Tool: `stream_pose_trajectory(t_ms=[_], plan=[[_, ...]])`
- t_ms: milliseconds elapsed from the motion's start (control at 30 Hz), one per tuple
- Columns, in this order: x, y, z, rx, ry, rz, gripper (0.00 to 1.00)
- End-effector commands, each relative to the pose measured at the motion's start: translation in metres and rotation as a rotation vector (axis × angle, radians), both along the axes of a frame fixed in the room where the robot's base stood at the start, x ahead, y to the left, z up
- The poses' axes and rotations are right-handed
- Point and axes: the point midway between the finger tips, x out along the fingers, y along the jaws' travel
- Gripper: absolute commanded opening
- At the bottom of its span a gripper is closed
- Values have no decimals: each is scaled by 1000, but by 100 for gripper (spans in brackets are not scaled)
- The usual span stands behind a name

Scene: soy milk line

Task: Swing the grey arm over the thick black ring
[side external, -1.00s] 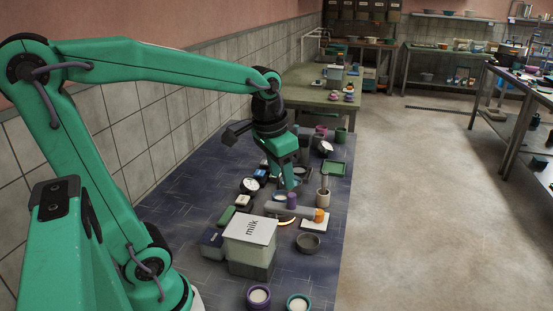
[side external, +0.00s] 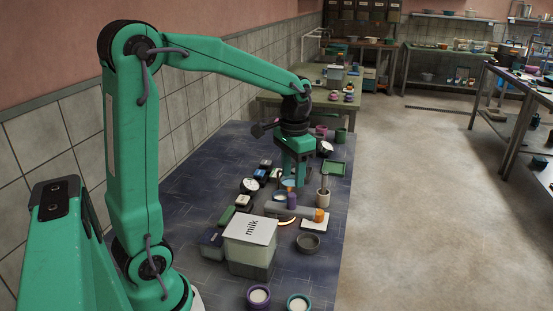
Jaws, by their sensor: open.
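A long grey bar (side external: 283,208), which looks like the grey arm, lies across the dark blue table in the middle. A purple cylinder (side external: 292,198) stands at it and a small orange piece (side external: 319,214) is near its right end. A dark round piece with a raised rim (side external: 308,243) lies in front of the bar, to the right of the milk box; I cannot tell whether it is the thick black ring or a bowl. My gripper (side external: 293,180) points down behind the bar, open. Its fingertips are small and partly hidden among the objects there.
The milk box (side external: 250,242) stands at the front left of the bar. A beige cup (side external: 323,195) with a dark stick stands to the right. White round gauges (side external: 250,184) and a green tray (side external: 336,168) are near my gripper. The left table side (side external: 190,180) is mostly clear.

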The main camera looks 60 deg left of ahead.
Motion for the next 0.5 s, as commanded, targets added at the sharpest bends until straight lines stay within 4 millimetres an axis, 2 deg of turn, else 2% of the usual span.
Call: stream_pose_trajectory(t_ms=[167, 500], plan=[[0, 0, -14, -1, 3, 0, 43], [-1, 0, -55, -1, 3, 0, 43]])
